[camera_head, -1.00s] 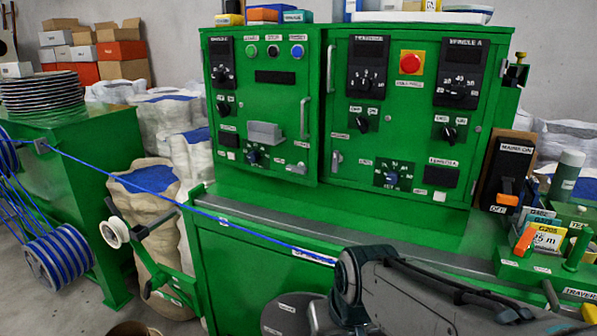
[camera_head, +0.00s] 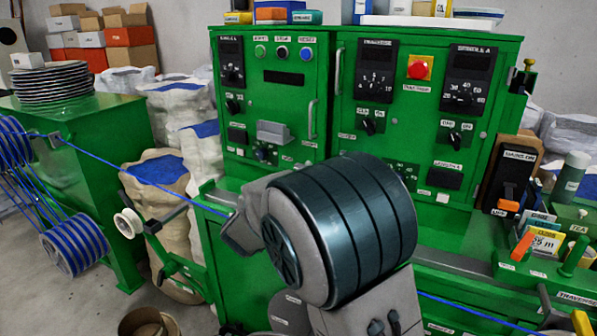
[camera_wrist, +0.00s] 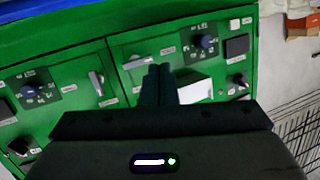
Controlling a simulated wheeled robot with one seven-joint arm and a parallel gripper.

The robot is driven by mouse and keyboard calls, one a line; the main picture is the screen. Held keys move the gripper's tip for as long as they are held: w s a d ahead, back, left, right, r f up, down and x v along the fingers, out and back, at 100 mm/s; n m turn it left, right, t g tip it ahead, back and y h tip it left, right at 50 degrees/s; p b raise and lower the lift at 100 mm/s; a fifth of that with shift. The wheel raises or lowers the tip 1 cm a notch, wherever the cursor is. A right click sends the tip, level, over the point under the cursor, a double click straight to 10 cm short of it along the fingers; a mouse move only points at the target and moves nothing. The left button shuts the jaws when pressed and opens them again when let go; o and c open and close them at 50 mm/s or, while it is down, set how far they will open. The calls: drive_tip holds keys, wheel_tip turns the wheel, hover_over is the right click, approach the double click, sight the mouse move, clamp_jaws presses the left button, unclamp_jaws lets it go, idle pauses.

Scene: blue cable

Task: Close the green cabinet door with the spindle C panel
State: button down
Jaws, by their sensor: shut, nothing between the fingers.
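The green cabinet (camera_head: 345,130) stands behind the bench with two doors side by side. The left door (camera_head: 285,100) has a dial at its upper left, several buttons, a grey box and an upright handle (camera_head: 311,118); its panel lettering is too small to read surely. It sits close to the frame; I cannot tell how far ajar it is. In the wrist view, inverted, my gripper (camera_wrist: 158,70) is shut and empty, in front of that door's lower part (camera_wrist: 200,60), between a latch and the grey box. Contact is unclear. My arm hides the lower doors in the head view.
The right door (camera_head: 425,120) bears a red emergency button. Small boxes and a black switch box (camera_head: 511,180) stand at the right.

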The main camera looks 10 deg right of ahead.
drive_tip(key=w+d+m+g+h+p, duration=0.1)
drive_tip(key=w+d+m+h+p, duration=0.1)
drive_tip(key=w+d+h+p, duration=0.2)
drive_tip(key=w+d+h, duration=0.2)
drive_tip(key=w+d, duration=0.2)
drive_tip(key=w, duration=0.1)
drive_tip(key=shift+m+h, duration=0.3)
drive_tip(key=shift+h, duration=0.1)
idle(0.4)
